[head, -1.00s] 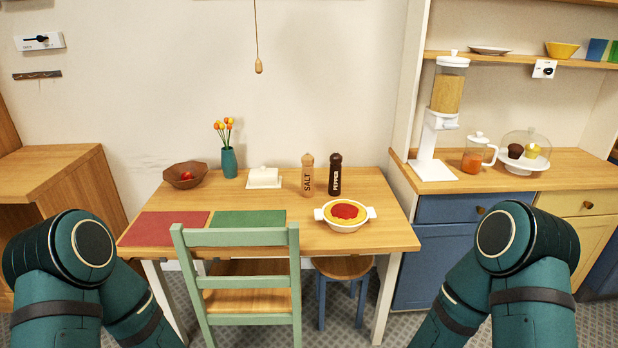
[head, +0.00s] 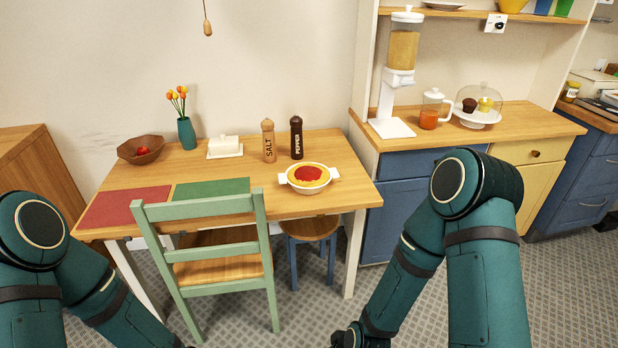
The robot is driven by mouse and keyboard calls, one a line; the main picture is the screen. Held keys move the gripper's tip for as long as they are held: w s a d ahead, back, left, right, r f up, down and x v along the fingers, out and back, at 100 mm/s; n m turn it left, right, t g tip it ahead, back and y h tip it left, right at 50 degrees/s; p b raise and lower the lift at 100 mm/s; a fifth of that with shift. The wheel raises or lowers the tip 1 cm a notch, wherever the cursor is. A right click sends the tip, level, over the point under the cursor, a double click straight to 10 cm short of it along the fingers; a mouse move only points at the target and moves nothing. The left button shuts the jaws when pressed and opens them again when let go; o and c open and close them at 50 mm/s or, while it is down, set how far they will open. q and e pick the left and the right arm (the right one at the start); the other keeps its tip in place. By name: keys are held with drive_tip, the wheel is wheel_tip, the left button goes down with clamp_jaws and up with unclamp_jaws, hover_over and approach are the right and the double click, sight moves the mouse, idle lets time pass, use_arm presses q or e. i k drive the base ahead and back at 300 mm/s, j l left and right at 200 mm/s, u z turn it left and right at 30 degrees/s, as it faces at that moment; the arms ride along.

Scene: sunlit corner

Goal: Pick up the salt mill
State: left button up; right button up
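The salt mill (head: 268,142) is light wood with dark SALT lettering. It stands upright near the back of the wooden table (head: 335,150), just left of the dark pepper mill (head: 297,139), with a small gap between them. My two arms are low at either side of the head view, well short of the mill. A dark piece at the end of my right arm, perhaps part of the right gripper (head: 346,338), shows at the bottom edge; its fingers cannot be made out. My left gripper is below the frame.
A green chair (head: 205,206) and a blue stool (head: 310,228) stand at the table's front. A pie dish (head: 309,186) sits in front of the mills. A butter dish (head: 225,153), flower vase (head: 187,133) and fruit bowl (head: 141,155) are to the left. Floor is clear at right.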

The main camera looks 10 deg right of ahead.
sight(269, 147)
drive_tip(key=i+l+u, duration=0.15)
drive_tip(key=u, duration=0.75)
drive_tip(key=i+l+u, duration=0.1)
drive_tip(key=l+u, duration=0.2)
drive_tip(key=i+l+u, duration=0.1)
drive_tip(key=l+u, duration=0.25)
drive_tip(key=l, duration=0.2)
drive_tip(key=l+u, duration=0.15)
drive_tip(key=l, duration=0.85)
drive_tip(key=i, duration=0.05)
